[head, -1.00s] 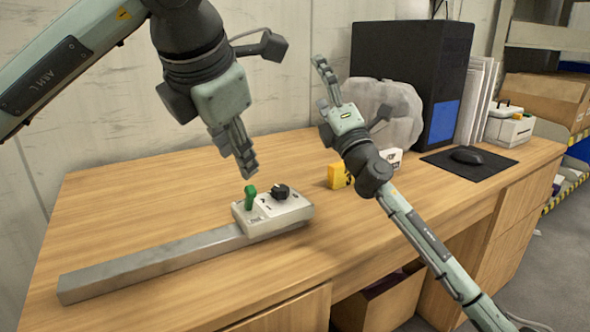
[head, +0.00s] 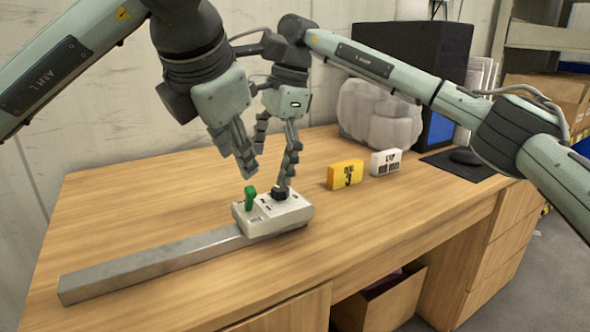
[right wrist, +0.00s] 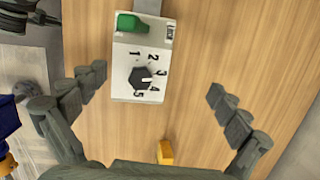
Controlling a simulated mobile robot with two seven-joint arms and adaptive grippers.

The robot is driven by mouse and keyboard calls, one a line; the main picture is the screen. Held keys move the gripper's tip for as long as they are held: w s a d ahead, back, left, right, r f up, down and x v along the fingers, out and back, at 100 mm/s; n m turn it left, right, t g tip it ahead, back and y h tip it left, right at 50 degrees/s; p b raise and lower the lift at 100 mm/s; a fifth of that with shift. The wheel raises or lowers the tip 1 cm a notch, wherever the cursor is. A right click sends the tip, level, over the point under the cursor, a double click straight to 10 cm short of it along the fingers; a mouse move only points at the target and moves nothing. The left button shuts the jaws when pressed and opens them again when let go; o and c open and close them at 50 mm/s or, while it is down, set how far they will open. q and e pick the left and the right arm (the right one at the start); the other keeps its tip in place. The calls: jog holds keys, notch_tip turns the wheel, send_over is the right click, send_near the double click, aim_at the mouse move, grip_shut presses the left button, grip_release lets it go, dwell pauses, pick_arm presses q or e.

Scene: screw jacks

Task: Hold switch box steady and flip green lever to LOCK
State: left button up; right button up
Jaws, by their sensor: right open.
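The white switch box (head: 285,217) sits on the desk at the end of a grey metal bar (head: 150,268). Its green lever (head: 250,198) stands up at the left end, and a black knob (head: 280,193) is beside it. In the right wrist view the box (right wrist: 122,75) shows the numbers 1 to 5 around the knob (right wrist: 140,78), with the green lever (right wrist: 131,23) at the top. My left gripper (head: 247,165) hangs just above the lever, apart from it; its finger gap is not clear. My right gripper (head: 277,162) is open above the box, fingers pointing down, empty.
A yellow block (head: 345,174) and a white block (head: 386,162) stand on the desk right of the box. A wrapped bundle (head: 380,115), a black computer tower (head: 445,60) and a mouse mat (head: 458,170) are behind.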

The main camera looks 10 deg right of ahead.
aim_at(295, 197)
jog(key=d+h, duration=0.1)
jog(key=d+f+h, duration=0.1)
jog(key=d, duration=0.1)
jog(key=d+f, duration=0.1)
jog(key=shift+s+d+n+g+h, duration=0.15)
jog(key=shift+d+n+g+h, duration=0.15)
jog(key=shift+d+h, duration=0.1)
jog(key=shift+f, duration=0.35)
notch_tip(295, 197, down, 7)
jog(key=shift+r, duration=0.1)
